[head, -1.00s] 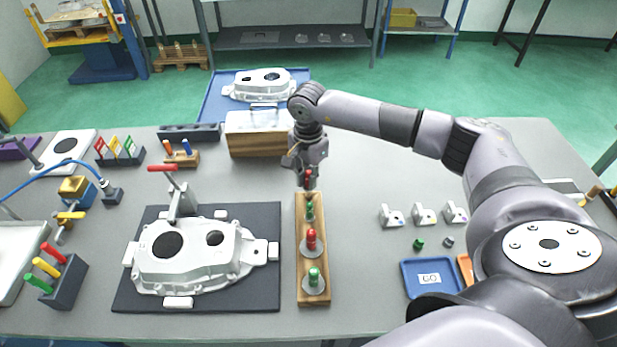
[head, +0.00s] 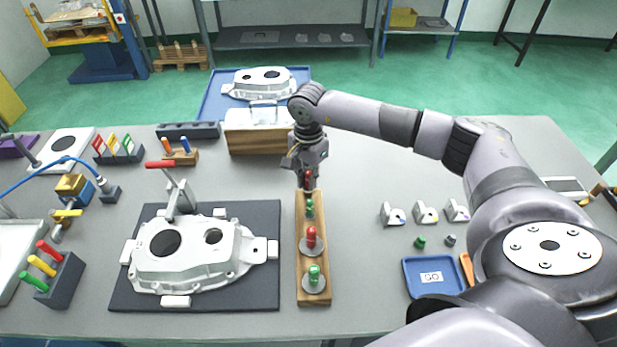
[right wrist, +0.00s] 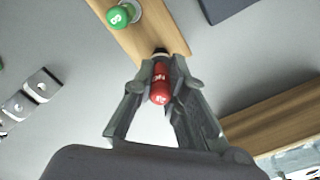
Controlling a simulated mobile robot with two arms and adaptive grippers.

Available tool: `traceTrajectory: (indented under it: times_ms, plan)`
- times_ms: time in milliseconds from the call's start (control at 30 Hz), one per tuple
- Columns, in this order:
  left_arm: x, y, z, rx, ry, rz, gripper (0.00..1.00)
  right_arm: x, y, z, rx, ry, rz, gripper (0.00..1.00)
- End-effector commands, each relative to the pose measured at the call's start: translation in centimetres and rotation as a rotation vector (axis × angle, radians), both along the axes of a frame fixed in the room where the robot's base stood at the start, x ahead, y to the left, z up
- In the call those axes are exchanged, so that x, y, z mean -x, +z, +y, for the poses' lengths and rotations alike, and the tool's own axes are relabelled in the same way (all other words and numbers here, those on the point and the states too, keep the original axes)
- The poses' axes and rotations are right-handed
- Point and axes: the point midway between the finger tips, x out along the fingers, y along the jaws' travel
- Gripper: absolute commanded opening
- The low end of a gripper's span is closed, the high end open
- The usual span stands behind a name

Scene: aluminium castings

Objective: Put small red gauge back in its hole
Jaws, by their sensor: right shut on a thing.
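My right gripper (head: 308,182) is shut on the small red gauge (right wrist: 160,84), with a finger on each side of it. It points down at the far end of the wooden gauge block (head: 313,291). The gauge looks roughly upright; whether its lower end is inside the hole or just above it I cannot tell. A small green gauge (head: 309,208), a larger red gauge (head: 311,238) and a larger green gauge (head: 314,275) stand in the block nearer me. In the right wrist view the small green gauge (right wrist: 121,15) is clear of the fingers. My left gripper is not in view.
A casting (head: 190,257) lies on a dark mat (head: 262,300) left of the block. A wooden box (head: 258,139) stands behind the gripper. Several small white brackets (head: 425,212) and a blue GO tray (head: 433,292) lie to the right, with bare table between.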

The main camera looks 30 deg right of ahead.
Motion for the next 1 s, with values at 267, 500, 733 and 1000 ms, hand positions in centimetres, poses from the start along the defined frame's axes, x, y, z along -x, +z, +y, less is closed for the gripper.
traceTrajectory:
  times_ms: [267,500,733,1000]
  plan:
    - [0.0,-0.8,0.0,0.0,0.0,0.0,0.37,0.0,-0.8,0.0,0.0,0.0,0.0,0.0]
    - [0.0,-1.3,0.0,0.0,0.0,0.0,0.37,0.0,-1.4,0.0,0.0,0.0,0.0,0.0]
    - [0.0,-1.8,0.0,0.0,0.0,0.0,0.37,0.0,-2.0,0.0,0.0,0.0,0.0,0.0]
    - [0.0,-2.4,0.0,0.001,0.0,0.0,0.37,0.0,-2.7,0.0,0.0,0.0,0.0,0.0]
